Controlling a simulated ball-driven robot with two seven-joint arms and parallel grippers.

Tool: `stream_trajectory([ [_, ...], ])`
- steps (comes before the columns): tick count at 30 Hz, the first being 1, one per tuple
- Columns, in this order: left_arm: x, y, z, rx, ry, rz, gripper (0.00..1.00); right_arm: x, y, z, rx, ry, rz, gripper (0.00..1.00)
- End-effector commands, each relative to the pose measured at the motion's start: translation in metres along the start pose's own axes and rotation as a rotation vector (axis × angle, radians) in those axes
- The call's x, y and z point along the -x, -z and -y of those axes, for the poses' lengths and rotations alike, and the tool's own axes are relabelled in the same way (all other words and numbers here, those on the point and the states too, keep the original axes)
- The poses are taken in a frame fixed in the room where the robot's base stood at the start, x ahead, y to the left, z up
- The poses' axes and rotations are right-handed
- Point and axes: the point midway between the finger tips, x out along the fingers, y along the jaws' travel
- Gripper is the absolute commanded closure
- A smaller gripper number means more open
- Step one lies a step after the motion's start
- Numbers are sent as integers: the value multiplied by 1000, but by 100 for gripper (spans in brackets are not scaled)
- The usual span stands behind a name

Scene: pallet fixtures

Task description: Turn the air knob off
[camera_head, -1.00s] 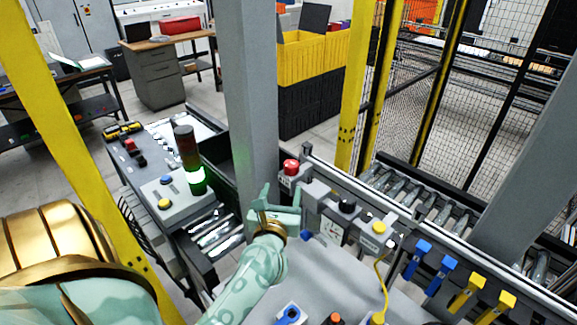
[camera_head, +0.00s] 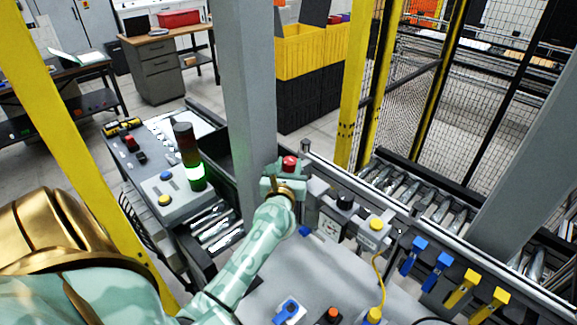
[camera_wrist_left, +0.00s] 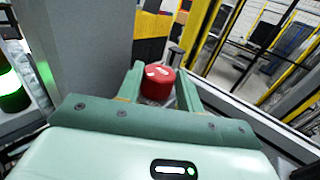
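A red round knob (camera_head: 289,163) with white markings stands on a grey unit at the near rail, beside the grey post. It also shows in the left wrist view (camera_wrist_left: 158,82). My left gripper (camera_head: 283,182) is at this knob, its arm reaching up from the lower left. In the left wrist view its two fingers (camera_wrist_left: 160,88) stand apart, one on each side of the red knob, with narrow gaps; any contact lower down is hidden. A black knob (camera_head: 345,201) sits on the unit to the right, near a white round gauge (camera_head: 330,226). My right gripper is not in view.
The grey post (camera_head: 250,90) rises close to the left gripper. A lit green stack light (camera_head: 196,177) stands at left. Conveyor rollers (camera_head: 405,188) run behind.

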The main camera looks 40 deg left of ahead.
Motion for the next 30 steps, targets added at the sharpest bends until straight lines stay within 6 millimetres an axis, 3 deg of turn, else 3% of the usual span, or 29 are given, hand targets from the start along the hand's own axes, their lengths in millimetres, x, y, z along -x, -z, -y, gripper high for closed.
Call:
stream_trajectory([
  [10, 0, -1, -2, -4, 41, 1, 86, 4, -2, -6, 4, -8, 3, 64],
  [18, -1, -2, -6, -7, 200, 1, 86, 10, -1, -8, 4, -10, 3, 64],
  [30, -2, 1, -11, -4, 447, 1, 86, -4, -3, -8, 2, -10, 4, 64],
])
